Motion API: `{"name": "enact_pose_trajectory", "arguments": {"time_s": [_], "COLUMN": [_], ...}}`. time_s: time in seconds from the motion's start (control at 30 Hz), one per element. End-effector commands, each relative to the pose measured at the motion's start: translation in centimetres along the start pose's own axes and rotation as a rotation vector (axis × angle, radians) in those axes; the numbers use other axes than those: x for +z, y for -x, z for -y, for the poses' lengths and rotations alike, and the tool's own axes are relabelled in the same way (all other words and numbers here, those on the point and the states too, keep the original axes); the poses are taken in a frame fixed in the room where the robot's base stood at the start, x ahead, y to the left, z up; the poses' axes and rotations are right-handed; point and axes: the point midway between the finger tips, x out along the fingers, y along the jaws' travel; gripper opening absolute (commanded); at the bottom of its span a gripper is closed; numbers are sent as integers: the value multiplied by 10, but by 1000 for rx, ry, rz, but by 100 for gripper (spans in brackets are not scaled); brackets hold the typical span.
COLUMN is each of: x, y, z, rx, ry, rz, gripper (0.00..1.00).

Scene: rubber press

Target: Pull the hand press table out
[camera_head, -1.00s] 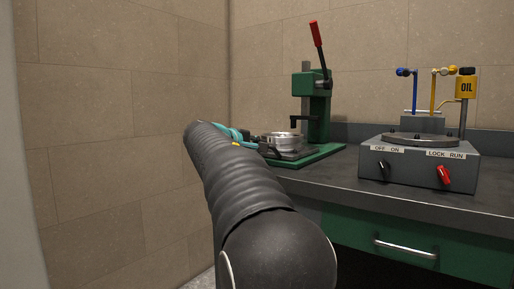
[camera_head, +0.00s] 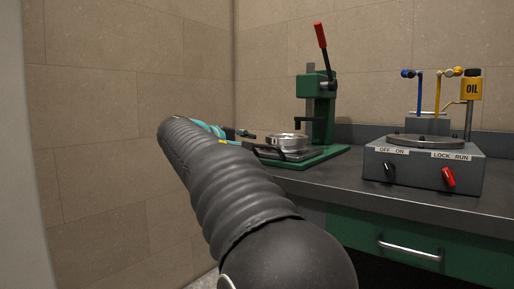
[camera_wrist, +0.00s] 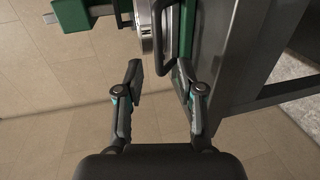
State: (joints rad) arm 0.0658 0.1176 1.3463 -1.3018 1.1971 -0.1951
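The green hand press (camera_head: 318,100) with a red-tipped lever stands on the bench against the wall. Its press table (camera_head: 297,154) is a flat metal plate carrying a round metal dish (camera_head: 287,142). A black handle (camera_head: 268,152) sticks out at the table's front left. In the wrist view, the U-shaped handle (camera_wrist: 163,62) appears between the tips of my open gripper (camera_wrist: 159,72), with gaps on both sides. In the head view, my gripper (camera_head: 243,133) is partly hidden by my arm. Its visible fingertip looks apart from the handle.
A grey machine (camera_head: 424,160) with OFF/ON and LOCK/RUN switches and an oil cup (camera_head: 470,88) stands to the right on the bench. A green drawer (camera_head: 425,252) is below the bench top (camera_head: 400,195). Tiled walls (camera_head: 90,130) close off the left and back.

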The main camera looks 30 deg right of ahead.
Motion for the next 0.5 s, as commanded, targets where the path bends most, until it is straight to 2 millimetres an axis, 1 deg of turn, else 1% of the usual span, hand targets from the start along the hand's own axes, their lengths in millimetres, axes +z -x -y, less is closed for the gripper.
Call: {"name": "enact_pose_trajectory", "arguments": {"time_s": [0.03,0.2,0.33,0.5], "x": [-1,0,0,0], "y": [11,35,44,48], "z": [0,0,0,0], "rx": [0,0,0,0], "ry": [-1,-1,-1,-1], "rz": [-3,-2,-1,1], "gripper": [38,38,38,38]}}
